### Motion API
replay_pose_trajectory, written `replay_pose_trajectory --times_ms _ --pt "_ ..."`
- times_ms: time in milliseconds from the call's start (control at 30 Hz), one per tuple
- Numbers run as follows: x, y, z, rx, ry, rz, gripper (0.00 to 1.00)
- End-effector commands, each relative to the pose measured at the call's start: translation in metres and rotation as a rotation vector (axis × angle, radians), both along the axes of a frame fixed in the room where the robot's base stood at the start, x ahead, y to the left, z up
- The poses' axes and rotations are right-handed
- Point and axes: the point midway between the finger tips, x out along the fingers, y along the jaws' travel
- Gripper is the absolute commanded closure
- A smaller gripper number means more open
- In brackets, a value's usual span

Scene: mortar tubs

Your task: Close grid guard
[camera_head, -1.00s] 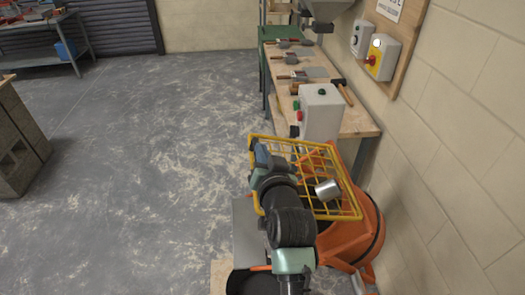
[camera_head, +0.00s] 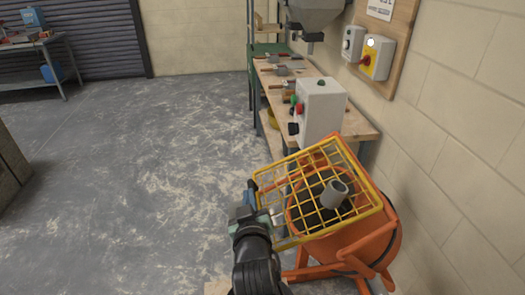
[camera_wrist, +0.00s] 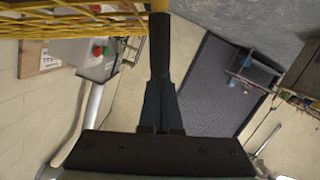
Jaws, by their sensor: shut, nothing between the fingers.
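The yellow grid guard (camera_head: 293,163) sits tilted over the mouth of the orange mixer drum (camera_head: 385,225) in the head view. I cannot tell whether its whole rim touches the drum. A grey cylinder (camera_head: 335,193) shows at the guard's middle. My gripper (camera_head: 252,187) is at the guard's left edge. In the wrist view my gripper (camera_wrist: 160,20) is shut and empty, its dark fingers together. Their tips overlap a yellow guard bar (camera_wrist: 159,5) at the top; contact is unclear. More of the guard's mesh (camera_wrist: 70,22) shows at upper left.
A grey control box (camera_head: 320,108) with buttons stands on the workbench (camera_head: 362,131) just beyond the guard. The block wall (camera_head: 465,150) is close on the right, with a switch board (camera_head: 402,45). The floor (camera_head: 150,170) to the left is open.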

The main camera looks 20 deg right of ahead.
Motion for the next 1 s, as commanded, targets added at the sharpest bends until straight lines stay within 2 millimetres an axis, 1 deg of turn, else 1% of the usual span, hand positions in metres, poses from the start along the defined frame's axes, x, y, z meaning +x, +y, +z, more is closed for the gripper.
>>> replay_pose_trajectory --times_ms 33,100,300,400,600,1000 --pt "-0.001 -0.002 -0.020 -0.036 0.012 -0.001 1.00" --pt "-0.002 -0.005 -0.033 -0.085 0.027 -0.001 1.00" --pt "-0.004 -0.014 -0.059 -0.195 0.059 -0.002 1.00" --pt "-0.005 -0.018 -0.067 -0.234 0.069 -0.002 1.00" --pt "-0.007 -0.023 -0.076 -0.278 0.081 -0.002 1.00" --pt "-0.008 -0.025 -0.078 -0.287 0.088 -0.003 1.00"
